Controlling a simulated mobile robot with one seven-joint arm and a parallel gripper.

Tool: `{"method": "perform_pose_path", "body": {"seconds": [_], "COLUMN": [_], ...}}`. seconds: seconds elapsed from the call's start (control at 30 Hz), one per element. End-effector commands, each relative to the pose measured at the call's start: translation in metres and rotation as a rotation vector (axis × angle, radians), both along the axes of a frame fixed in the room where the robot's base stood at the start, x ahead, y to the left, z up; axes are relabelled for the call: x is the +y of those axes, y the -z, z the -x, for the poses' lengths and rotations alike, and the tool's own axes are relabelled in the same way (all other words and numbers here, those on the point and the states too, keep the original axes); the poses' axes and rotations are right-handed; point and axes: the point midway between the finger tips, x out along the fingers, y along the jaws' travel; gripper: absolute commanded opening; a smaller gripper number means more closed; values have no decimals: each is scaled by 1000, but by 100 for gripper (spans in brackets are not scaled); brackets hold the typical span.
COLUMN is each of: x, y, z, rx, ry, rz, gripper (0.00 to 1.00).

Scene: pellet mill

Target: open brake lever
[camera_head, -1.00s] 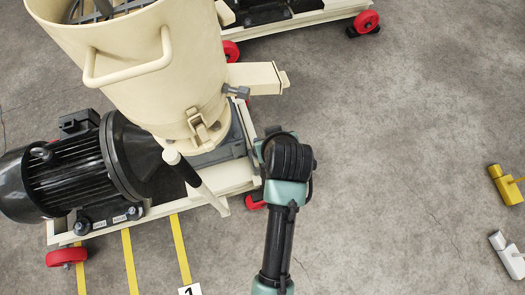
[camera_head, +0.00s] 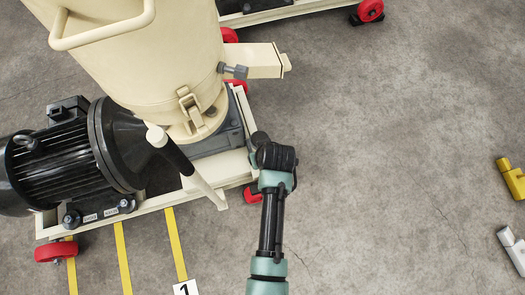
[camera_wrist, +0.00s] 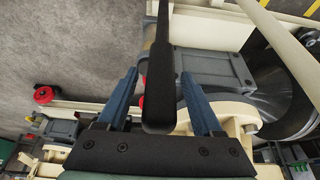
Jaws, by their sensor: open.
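A long black handle (camera_wrist: 160,85) stands in the middle of the wrist view, its wide rounded end toward me and its thinner part running to the top edge; it looks like the brake lever. My gripper (camera_wrist: 158,74) has its two blue fingers apart, one on each side of the handle. A gap shows on both sides, so the fingers do not appear closed on it. In the head view, my wrist covers the gripper and most of the handle beside the pellet mill's base (camera_head: 228,172).
The cream mill drum (camera_head: 165,70) and black motor (camera_head: 60,160) stand left of my arm. A cream bar with a black grip (camera_head: 172,155) slants close by. A red wheel (camera_head: 252,196) is near my wrist. Open floor lies to the right.

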Motion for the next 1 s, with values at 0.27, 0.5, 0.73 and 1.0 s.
{"method": "perform_pose_path", "body": {"seconds": [0.27,0.5,0.73,1.0], "x": [1,1,1,1], "y": [7,6,6,7], "z": [-3,-3,-3,-2], "rx": [-1,0,0,0], "ry": [0,0,0,1], "rz": [0,0,0,0], "gripper": [68,46,4,0]}}
